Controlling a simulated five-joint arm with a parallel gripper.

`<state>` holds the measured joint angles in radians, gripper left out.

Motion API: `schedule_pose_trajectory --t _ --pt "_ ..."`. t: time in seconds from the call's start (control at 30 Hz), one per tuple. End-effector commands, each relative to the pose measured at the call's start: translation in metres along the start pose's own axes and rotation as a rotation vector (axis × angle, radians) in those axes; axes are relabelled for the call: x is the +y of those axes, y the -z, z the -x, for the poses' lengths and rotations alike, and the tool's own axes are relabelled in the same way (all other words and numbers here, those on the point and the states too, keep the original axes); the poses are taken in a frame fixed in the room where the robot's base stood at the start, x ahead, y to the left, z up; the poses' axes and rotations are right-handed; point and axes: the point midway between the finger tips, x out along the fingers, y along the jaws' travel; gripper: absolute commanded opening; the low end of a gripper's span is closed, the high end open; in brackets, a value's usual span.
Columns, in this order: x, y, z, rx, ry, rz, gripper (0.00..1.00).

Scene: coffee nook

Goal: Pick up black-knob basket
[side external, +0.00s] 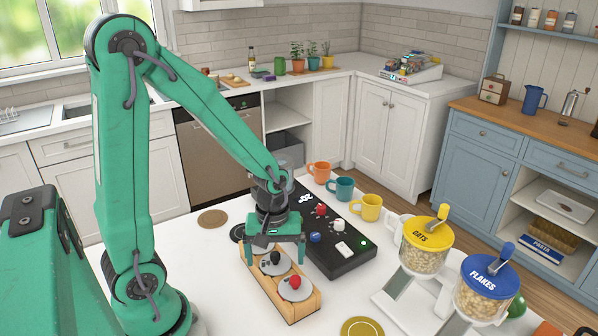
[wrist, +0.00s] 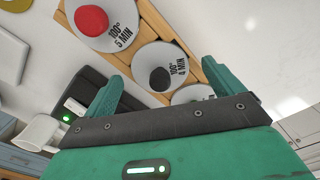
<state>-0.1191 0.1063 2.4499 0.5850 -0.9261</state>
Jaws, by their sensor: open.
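The black-knob basket (wrist: 152,57) shows as a grey round lid marked 100° 4 MIN with a black knob (wrist: 160,79) at its centre. It sits in a wooden rack (side external: 300,306), beside the red-knob basket (wrist: 117,33), whose lid is marked 100° 5 MIN. In the side view the black knob (side external: 275,257) shows below my gripper (side external: 274,247). My gripper is open and empty, pointing down over the rack. In the wrist view its fingers (wrist: 165,76) lie on either side of the black knob. A third lid (wrist: 185,96) is partly hidden by the gripper.
A black machine (side external: 335,262) with coloured knobs and a lit green light stands right beside the rack. Orange, teal and yellow mugs (side external: 369,208) stand behind it. Oats (side external: 426,255) and flakes (side external: 485,296) dispensers stand at right.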

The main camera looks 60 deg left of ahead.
Motion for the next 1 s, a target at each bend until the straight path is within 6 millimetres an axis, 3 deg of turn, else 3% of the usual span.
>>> schedule_pose_trajectory --t 0.3,0.57,1.0 --pt "0.0000 0.0000 0.0002 0.000 0.000 0.000 0.93" --pt "0.0000 0.0000 0.0002 0.000 0.000 0.000 0.44" --pt "0.0003 0.0002 0.0050 0.000 -0.001 0.000 0.44"
